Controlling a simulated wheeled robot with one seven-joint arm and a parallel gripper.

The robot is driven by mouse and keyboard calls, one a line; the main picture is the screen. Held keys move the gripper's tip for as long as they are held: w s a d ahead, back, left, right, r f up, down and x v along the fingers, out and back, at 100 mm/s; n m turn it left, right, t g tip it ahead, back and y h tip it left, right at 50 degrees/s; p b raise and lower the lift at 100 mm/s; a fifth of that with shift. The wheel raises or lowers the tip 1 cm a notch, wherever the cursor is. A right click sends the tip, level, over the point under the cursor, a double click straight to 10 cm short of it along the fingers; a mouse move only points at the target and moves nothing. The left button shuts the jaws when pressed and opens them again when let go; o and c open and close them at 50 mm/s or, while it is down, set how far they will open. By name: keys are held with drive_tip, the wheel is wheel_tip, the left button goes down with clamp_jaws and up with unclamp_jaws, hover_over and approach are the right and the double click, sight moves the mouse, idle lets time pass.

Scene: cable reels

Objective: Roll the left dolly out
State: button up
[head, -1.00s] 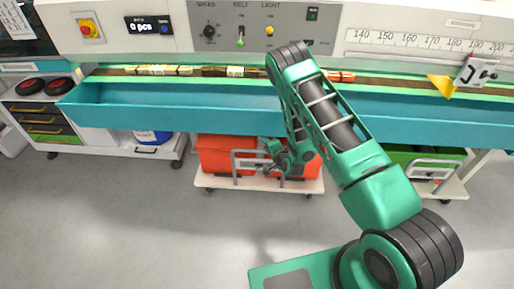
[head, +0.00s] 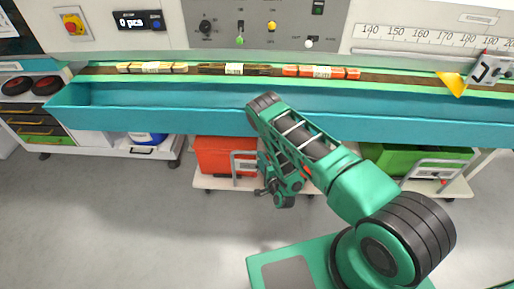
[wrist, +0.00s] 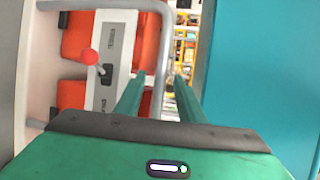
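The left dolly (head: 208,184) is a low white platform under the bench, carrying orange-red crates (head: 222,155). Its grey tubular handle (head: 234,163) stands at the front and partly shows left of my arm. In the wrist view the handle (wrist: 163,40) curves down between my fingertips, apparently without contact; its depth relative to them is hard to judge. My gripper (wrist: 160,76) is open, its two green fingers apart. In the head view my gripper (head: 264,190) is at the dolly's front, with the forearm hiding the dolly's right part. A red-knobbed lever (wrist: 90,58) shows beside the orange crates (wrist: 75,35).
A teal bench trough (head: 180,115) runs above the dolly, and a teal surface fills the wrist view's right side. A second dolly with a green crate (head: 420,158) stands at right. A white drawer cart (head: 100,145) stands at left. The grey floor (head: 130,220) in front is clear.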

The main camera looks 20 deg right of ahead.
drive_tip(key=w+f, duration=0.1)
drive_tip(key=w, duration=0.8)
drive_tip(key=shift+w+d+f, duration=0.2)
drive_tip(key=shift+d+f, duration=0.15)
drive_tip(key=shift+c, duration=0.6)
